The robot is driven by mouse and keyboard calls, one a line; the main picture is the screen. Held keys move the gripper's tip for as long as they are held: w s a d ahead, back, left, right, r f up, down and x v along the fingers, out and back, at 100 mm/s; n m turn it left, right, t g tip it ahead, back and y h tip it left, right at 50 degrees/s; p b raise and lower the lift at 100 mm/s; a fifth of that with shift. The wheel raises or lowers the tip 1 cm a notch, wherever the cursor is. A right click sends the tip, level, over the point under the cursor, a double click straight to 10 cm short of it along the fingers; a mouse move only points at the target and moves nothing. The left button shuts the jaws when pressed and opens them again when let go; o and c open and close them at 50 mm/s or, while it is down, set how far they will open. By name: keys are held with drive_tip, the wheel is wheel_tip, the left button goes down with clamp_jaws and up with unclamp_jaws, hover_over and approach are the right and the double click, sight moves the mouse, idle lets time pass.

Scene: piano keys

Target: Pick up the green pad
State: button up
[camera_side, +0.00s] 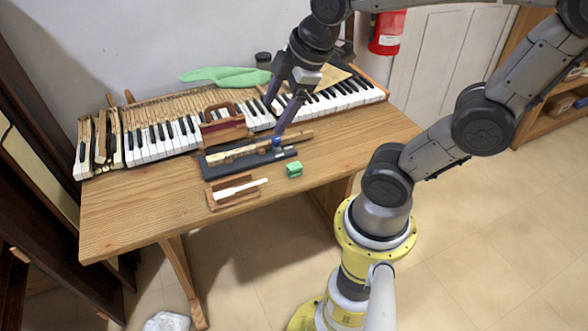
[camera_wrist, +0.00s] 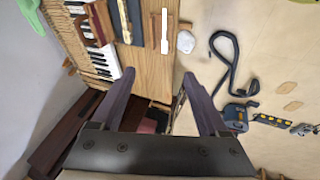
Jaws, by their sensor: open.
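The green pad (camera_side: 294,170) is a small green block lying on the table near its front edge, right of the dark tray. I cannot pick it out in the wrist view. My gripper (camera_side: 273,120) is open and empty, above the keyboard and the dark tray, up and left of the pad in the side view. Its two purple fingers also show spread apart in the wrist view (camera_wrist: 158,75), with nothing between them.
In front, a wooden holder (camera_side: 215,200) carries a white key piece. The keyboard (camera_side: 150,150) runs behind, with a green cloth (camera_side: 225,76) at the back. The table's right side (camera_side: 370,130) is clear.

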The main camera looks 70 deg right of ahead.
drive_tip(key=w+d+f+n+g, duration=0.2)
drive_tip(key=w+d+f+g, duration=0.15)
drive_tip(key=d+f, duration=0.5)
drive_tip(key=m+g, duration=0.2)
hover_over(294, 165)
wheel_tip(294, 165, down, 6)
drive_tip(key=shift+y, duration=0.3)
drive_tip(key=f, duration=0.8)
drive_tip(key=shift+s+a, duration=0.1)
drive_tip(key=shift+s, duration=0.2)
drive_tip(key=shift+w+f, duration=0.15)
drive_tip(key=shift+f, duration=1.25)
drive_tip(key=shift+w+f, duration=0.15)
drive_tip(key=shift+f, duration=1.25)
clamp_jaws()
